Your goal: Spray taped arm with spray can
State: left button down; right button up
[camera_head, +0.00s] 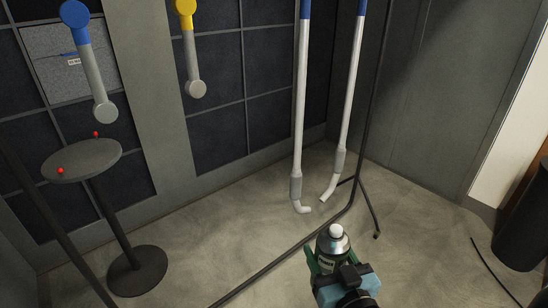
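A spray can (332,241) with a silver shoulder and white top stands roughly upright at the lower right of centre. My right gripper (331,257) is shut on its body, and part of the can is hidden by it. Two long white arms hang ahead: the left one (301,110) and the right one (351,100). Each has a blue section at its top, a grey sleeve near the bottom and a bent lower end. I cannot tell which sections are tape. The can is below and apart from both arms. My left gripper is out of view.
Short grey links with a blue end (75,14) and a yellow end (186,6) are on the left wall. A round stand (85,160) holds two small red items. A dark stand leg (280,257) crosses the floor. A black bin (524,225) is at right.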

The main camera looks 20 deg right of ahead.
jog(key=shift+w+r, duration=0.1)
jog(key=shift+r, duration=0.05)
jog(key=shift+w+a+r, duration=0.15)
jog(key=shift+w+r, duration=0.05)
jog(key=shift+w, duration=0.05)
jog(key=w+a+r+n+y, duration=0.3)
jog(key=w+a+r+y, duration=0.2)
jog(key=w+a+r, duration=0.35)
jog(key=a+r+n+g+y, duration=0.55)
jog(key=a+r+y, duration=0.25)
jog(key=a+r, duration=0.4)
jog(key=shift+n, duration=0.25)
jog(key=w, duration=0.3)
jog(key=w+a+f, duration=0.1)
jog(key=w, duration=0.1)
jog(key=shift+w+a, duration=0.1)
jog(key=shift+w, duration=0.05)
